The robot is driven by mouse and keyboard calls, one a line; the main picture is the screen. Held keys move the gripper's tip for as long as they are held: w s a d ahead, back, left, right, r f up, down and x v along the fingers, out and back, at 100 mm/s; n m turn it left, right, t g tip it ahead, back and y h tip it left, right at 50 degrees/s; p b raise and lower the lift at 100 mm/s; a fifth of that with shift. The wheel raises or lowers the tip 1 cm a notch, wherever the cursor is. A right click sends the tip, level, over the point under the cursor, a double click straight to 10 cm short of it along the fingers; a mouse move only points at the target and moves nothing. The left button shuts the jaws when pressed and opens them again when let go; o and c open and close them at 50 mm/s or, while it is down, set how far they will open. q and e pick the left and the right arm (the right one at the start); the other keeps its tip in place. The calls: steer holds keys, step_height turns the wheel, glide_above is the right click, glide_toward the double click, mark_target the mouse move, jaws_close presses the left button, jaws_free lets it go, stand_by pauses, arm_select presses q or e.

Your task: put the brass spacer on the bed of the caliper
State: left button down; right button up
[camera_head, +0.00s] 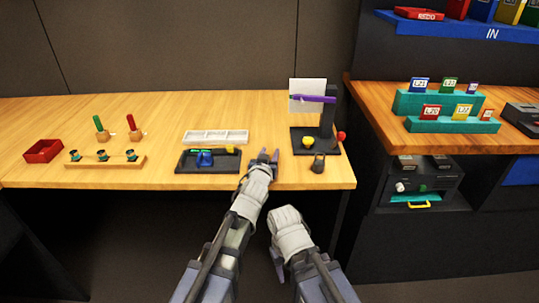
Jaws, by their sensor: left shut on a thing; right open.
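A low black fixture (180,168) with a blue piece, a green strip and a yellow bit on it looks like the caliper, though its bed is too small to make out. My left gripper (267,156) is shut at the table's front part, just right of this fixture. What it holds is too small to make out, and I cannot tell if it is the brass spacer. My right gripper (277,264) is open, low in front of the table edge, and mostly hidden by its own wrist.
A white compartment tray (216,136) lies behind the fixture. A black stand (327,115) with a purple bar and a dark ringed weight (318,163) are to the right. A red box (43,150) and a wooden peg strip (105,161) are at left.

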arm_select(q)
steer(key=shift+c, duration=2.3)
jaws_free()
steer(key=shift+f, duration=0.1)
